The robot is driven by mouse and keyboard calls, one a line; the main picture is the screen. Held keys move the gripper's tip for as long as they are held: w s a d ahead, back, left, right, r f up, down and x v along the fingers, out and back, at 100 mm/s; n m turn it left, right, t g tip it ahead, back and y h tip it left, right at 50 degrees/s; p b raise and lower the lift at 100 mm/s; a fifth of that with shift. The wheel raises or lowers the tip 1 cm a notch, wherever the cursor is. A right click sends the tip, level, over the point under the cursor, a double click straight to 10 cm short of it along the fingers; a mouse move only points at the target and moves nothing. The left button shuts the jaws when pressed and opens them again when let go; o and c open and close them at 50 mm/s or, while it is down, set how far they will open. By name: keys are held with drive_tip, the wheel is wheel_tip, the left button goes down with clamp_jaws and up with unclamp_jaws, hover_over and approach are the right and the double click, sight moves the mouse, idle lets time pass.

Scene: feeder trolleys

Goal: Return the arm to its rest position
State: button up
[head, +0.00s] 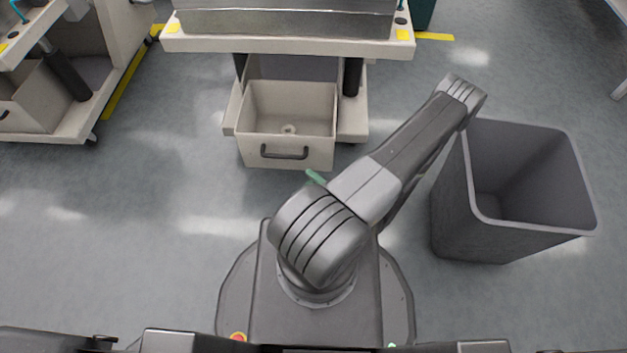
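My arm rises from my base in the head view and reaches up and to the right, with its elbow beside the left rim of a grey bin (450,200). The part of the arm beyond the elbow runs back underneath and is mostly hidden by the upper link. My gripper is not visible, so its opening and anything in it are hidden. A small green piece shows at the left edge of the arm; I cannot tell what it belongs to.
The open grey bin stands on the floor close to the right of my arm; its visible inside looks empty. A feeder trolley (290,45) with a beige drawer bin (290,155) stands ahead. Another trolley (105,75) is at left. The floor (130,220) at left is clear.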

sight(287, 158)
drive_tip(key=shift+w, duration=0.1)
idle(0.5)
drive_tip(key=shift+b+x, duration=1.35)
drive_tip(key=shift+x, duration=5.35)
